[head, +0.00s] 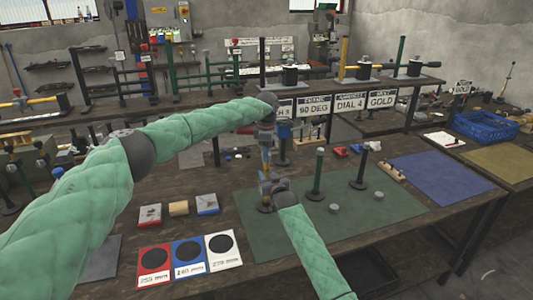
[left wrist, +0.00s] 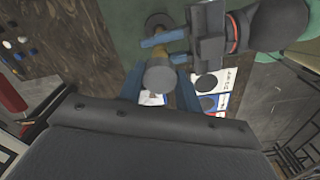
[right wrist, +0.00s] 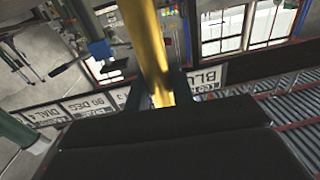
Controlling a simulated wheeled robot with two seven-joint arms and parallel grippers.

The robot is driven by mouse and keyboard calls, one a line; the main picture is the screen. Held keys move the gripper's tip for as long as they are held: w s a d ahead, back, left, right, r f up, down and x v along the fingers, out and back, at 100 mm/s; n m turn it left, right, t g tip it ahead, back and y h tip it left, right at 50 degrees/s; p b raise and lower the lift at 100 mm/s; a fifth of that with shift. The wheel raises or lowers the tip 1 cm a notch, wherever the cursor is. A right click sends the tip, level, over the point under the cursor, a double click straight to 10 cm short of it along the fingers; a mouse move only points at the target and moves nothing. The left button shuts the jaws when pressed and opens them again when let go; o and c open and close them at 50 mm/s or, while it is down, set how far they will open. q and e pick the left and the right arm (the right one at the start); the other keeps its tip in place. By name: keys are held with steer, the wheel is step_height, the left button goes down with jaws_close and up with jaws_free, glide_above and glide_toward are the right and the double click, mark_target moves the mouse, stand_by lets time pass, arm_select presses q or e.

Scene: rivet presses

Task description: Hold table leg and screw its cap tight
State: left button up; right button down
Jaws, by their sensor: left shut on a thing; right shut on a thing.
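The yellow table leg (right wrist: 153,45) stands between my two grippers over the green mat (head: 400,215). My right gripper (head: 266,188) is shut on the leg from the side, low down; its blue fingers (left wrist: 163,42) also show in the left wrist view. My left gripper (head: 266,155) points down from above, shut on the grey cap (left wrist: 160,77) at the leg's top. Whether the cap sits flush cannot be told. A green leg (head: 318,168) and a black leg (head: 361,165) stand on round bases to the right.
Two loose grey caps (head: 334,209) (head: 378,195) lie on the mat. Red, blue and white cards (head: 190,258) lie at the front left, with small blocks (head: 179,209) behind them. A shelf with signs (head: 313,105) runs along the back. A blue mat (head: 440,178) is at right.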

arm_select(q)
steer(key=shift+w+a+m, duration=0.1)
steer(key=shift+m, duration=1.1)
steer(key=o, duration=1.1)
steer(key=shift+r, duration=0.1)
steer(key=shift+r, duration=2.15)
steer(key=shift+c, duration=0.6)
